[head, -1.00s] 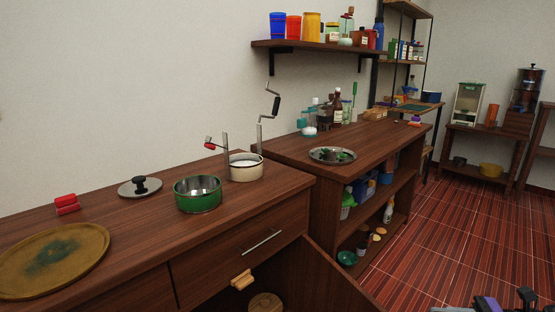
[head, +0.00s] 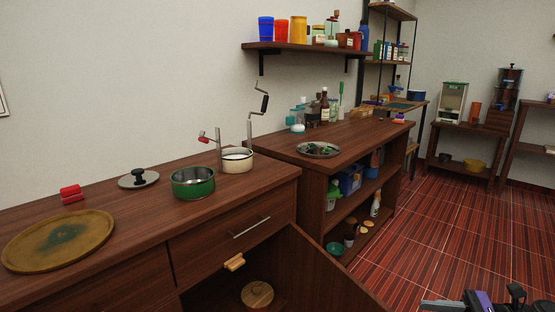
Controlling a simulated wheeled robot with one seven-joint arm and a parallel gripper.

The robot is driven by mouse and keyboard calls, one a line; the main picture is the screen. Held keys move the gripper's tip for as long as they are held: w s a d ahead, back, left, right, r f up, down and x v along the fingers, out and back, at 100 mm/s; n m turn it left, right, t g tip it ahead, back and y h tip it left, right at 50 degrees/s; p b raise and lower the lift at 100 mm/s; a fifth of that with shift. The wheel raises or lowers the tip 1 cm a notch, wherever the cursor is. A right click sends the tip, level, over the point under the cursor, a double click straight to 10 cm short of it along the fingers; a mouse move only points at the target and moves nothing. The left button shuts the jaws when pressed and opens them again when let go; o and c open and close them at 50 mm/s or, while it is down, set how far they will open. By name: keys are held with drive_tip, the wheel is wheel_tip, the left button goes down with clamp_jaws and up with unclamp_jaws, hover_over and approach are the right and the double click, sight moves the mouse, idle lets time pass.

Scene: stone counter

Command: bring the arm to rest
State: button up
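My gripper (head: 487,303) shows only in part at the bottom right edge of the head view, over the floor. Dark and purple parts of it are visible, and it is well apart from the counters. Its fingers are too cut off to tell whether they are open or shut, and I see nothing held in it.
An open cabinet door (head: 325,275) stands out below the wooden counter (head: 125,215). The red tiled floor (head: 450,230) is clear at right.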

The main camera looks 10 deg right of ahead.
drive_tip(key=w+d+f+n+t+h, duration=0.2)
drive_tip(key=w+d+f+t+h, duration=0.25)
drive_tip(key=w+f+h, duration=0.4)
drive_tip(key=s+a+f+n+h, duration=0.45)
drive_tip(key=f+h, duration=0.25)
drive_tip(key=h, duration=0.2)
drive_tip(key=s+a+r+n+t+y, duration=0.1)
drive_tip(key=s+a+r+n, duration=0.6)
drive_tip(key=s, duration=0.6)
drive_tip(key=s+a+r+n+t, duration=0.1)
drive_tip(key=s+a+r+n, duration=0.25)
drive_tip(key=s+a, duration=0.75)
drive_tip(key=s+a+r+n+t+y, duration=0.1)
drive_tip(key=s+a+r+n, duration=0.45)
drive_tip(key=s, duration=0.95)
wheel_tip(320, 180, up, 24)
drive_tip(key=p, duration=2.3)
drive_tip(key=shift+w+a+m+p, duration=0.15)
drive_tip(key=shift+m+p, duration=0.15)
drive_tip(key=shift+m, duration=0.05)
